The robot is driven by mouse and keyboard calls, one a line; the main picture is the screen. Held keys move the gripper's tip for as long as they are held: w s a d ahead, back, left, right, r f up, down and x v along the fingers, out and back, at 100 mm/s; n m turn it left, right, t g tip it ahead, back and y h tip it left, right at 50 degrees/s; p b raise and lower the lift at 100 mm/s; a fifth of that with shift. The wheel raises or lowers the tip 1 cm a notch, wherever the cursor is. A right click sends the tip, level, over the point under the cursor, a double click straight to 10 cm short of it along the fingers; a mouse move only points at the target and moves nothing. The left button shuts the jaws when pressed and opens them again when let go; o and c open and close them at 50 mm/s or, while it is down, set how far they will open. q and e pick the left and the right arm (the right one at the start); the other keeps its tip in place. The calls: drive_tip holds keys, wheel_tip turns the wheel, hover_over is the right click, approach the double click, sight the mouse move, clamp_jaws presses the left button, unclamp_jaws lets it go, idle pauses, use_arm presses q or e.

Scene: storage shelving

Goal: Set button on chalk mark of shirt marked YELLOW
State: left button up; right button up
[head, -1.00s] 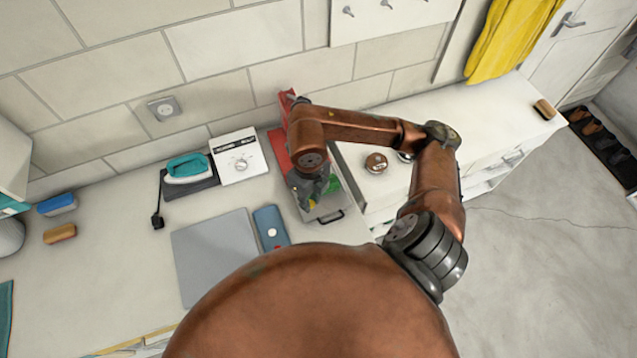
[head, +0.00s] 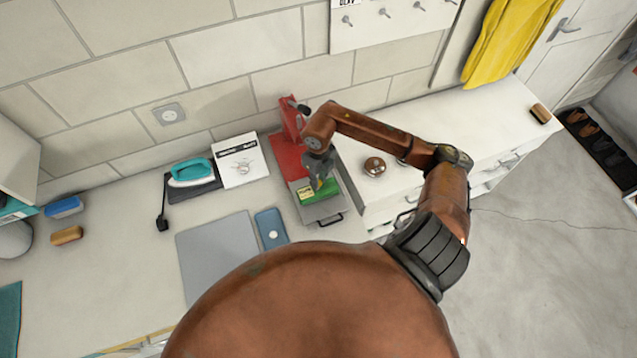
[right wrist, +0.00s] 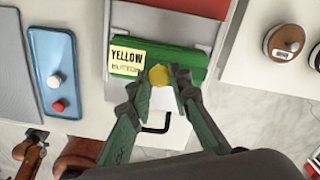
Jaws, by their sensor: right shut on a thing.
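A folded green shirt (right wrist: 180,62) with a label (right wrist: 125,62) reading YELLOW BUTTON lies on the grey plate (right wrist: 181,127) of a red press; in the head view the shirt (head: 327,188) is partly behind my gripper. My right gripper (right wrist: 160,83) is shut on a round yellow button (right wrist: 158,75), which is over the shirt's front edge, right of the label. I cannot tell whether the button touches the cloth. No chalk mark shows. The right gripper (head: 319,178) points down in the head view.
The red press (head: 288,153) stands behind the shirt. A blue tray (right wrist: 43,43) with a white and a red button lies to the left. Round brown-topped tins (right wrist: 287,38) are on the right. An iron (head: 192,171) and a white box (head: 239,162) stand farther left.

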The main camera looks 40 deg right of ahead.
wheel_tip(320, 180, down, 2)
drive_tip(key=shift+a+f+p, duration=0.1)
drive_tip(key=shift+p, duration=0.35)
drive_tip(key=shift+f, duration=0.15)
drive_tip(key=shift+f, duration=0.1)
drive_tip(key=shift+f, duration=0.15)
drive_tip(key=o, duration=0.8)
drive_tip(key=shift+c, duration=0.2)
